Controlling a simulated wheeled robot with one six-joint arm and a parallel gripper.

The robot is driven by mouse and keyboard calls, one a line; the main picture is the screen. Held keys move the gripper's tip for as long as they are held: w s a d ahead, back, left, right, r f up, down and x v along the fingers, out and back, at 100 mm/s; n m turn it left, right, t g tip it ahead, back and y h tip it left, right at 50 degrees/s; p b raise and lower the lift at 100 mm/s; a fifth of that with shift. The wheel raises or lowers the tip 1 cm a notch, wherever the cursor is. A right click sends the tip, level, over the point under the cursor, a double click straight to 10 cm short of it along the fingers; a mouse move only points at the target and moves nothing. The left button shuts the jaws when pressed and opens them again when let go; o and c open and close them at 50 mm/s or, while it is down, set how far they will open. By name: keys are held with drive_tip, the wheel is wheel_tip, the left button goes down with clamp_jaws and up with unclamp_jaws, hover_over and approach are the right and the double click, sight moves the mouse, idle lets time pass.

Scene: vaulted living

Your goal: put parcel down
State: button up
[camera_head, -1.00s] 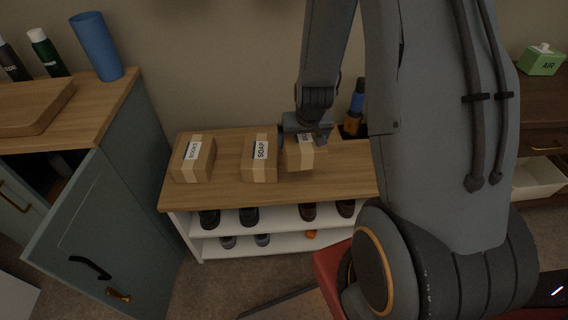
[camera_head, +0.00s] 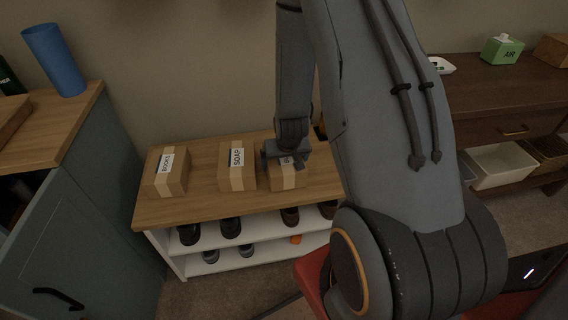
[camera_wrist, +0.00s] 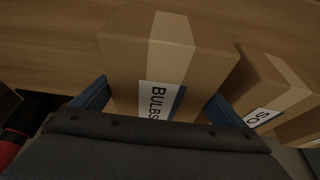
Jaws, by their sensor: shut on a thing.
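My gripper (camera_head: 286,152) is shut on a brown cardboard parcel (camera_head: 287,178) with a paler tape strip. In the wrist view, the parcel (camera_wrist: 165,50) shows a white label reading BULBS, and a blue finger lies on each side of it. The parcel is upright at the bench top (camera_head: 205,207), right of the SOAP parcel (camera_head: 237,178). I cannot tell whether its underside touches the wood. The gripper covers part of its label in the head view.
A parcel labelled BOOKS (camera_head: 166,184) stands at the bench's left. A teal cabinet (camera_head: 85,215) with a blue cup (camera_head: 55,62) stands left. A dark sideboard (camera_head: 480,95) is at right. The bench front strip is clear.

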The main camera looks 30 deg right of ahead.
drive_tip(key=shift+f, duration=0.2)
drive_tip(key=o, duration=1)
